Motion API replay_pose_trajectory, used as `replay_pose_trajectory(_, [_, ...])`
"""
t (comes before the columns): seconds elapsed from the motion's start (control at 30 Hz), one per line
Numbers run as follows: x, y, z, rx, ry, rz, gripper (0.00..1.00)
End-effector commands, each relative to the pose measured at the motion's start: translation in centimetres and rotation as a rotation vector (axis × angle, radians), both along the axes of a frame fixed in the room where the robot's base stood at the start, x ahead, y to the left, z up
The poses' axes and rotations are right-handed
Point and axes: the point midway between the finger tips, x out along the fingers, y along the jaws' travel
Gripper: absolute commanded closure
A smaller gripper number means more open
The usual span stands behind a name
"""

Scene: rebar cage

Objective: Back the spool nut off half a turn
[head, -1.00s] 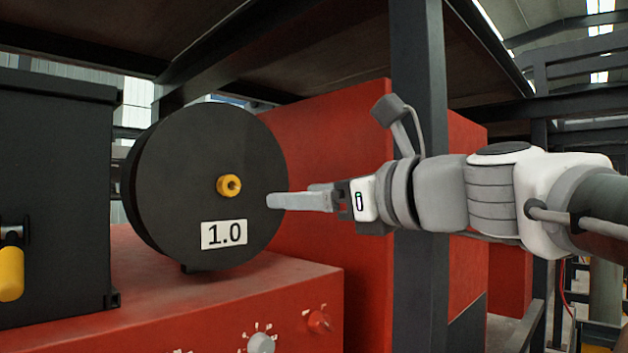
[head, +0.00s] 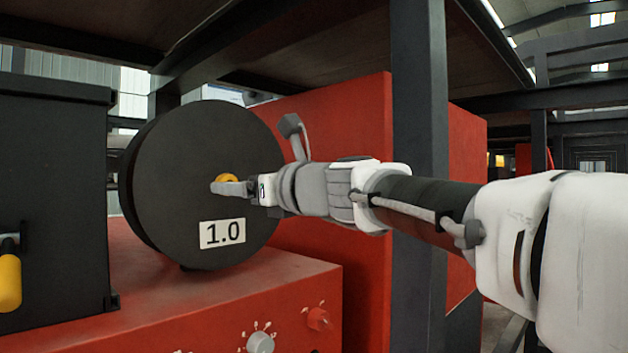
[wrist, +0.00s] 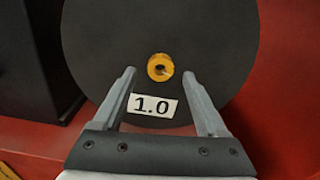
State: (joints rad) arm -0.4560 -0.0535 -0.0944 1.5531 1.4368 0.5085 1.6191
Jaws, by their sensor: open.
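The spool (head: 190,150) is a large black disc standing on edge on a red cabinet, with a white label "1.0" (head: 222,233) on its face. The yellow spool nut (head: 227,178) sits at the disc's centre, partly hidden by my gripper in the head view. My gripper (head: 215,188) is in front of the disc, level with the nut. In the wrist view the nut (wrist: 160,67) shows whole, just beyond the open fingertips and between their lines. The fingers are empty, and I see no contact with the nut. The remaining gap in depth is hard to judge.
The red cabinet (head: 220,295) carries a grey knob (head: 260,342) and a red knob (head: 318,318) on its front. A black box (head: 55,190) stands left of the spool. A dark upright post (head: 420,120) stands behind my arm. A dark shelf overhangs above.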

Motion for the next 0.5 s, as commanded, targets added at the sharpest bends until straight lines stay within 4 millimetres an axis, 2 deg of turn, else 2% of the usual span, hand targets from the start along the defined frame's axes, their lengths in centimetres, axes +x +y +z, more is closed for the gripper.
replay_pose_trajectory(0.2, [1.4,1.6,0.1,0.0,0.0,0.0,0.25])
replay_pose_trajectory(0.5, [1.6,1.9,0.0,0.001,-0.001,-0.001,0.25])
